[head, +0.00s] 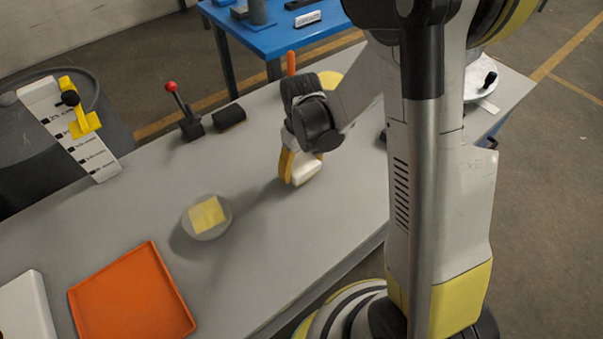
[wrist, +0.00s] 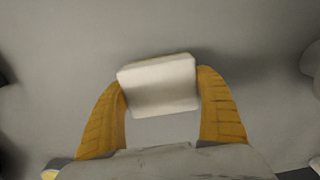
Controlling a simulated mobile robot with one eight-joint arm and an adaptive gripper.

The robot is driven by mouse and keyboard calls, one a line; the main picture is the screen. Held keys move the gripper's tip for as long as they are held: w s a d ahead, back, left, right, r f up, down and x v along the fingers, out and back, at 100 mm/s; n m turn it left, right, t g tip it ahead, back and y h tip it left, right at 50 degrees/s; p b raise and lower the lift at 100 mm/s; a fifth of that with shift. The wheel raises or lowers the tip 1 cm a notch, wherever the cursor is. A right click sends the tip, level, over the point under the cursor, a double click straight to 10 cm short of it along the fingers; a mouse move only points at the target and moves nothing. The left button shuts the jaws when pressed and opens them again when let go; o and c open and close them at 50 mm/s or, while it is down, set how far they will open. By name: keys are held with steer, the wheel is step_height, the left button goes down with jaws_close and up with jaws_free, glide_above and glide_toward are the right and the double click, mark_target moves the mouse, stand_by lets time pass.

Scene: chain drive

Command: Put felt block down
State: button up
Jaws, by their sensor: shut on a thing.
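The felt block, a pale off-white block with rounded edges, shows in the head view (head: 308,172) and in the wrist view (wrist: 158,87). My gripper (head: 292,178) has its two yellow fingers shut on the block's sides. In the wrist view, the block sits between the fingertips (wrist: 160,76), slightly tilted. It is over the grey table, low near its surface. I cannot tell whether its underside touches the table. In the head view, a finger hides part of the block.
The grey table (head: 265,265) is clear around my gripper's front and right. A round grey piece with a yellow square pad (head: 207,215) stands to the left. An orange tray (head: 130,298) lies front left. A red-knobbed lever (head: 184,112) and a black block (head: 229,116) stand behind.

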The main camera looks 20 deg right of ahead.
step_height(320, 180, down, 2)
steer(key=shift+f+b, duration=0.2)
steer(key=shift+b, duration=0.2)
steer(key=shift+r, duration=0.15)
steer(key=o, duration=0.9)
steer(key=shift+f, duration=0.25)
steer(key=o, duration=0.4)
steer(key=shift+o, duration=0.2)
steer(key=shift+r, duration=0.15)
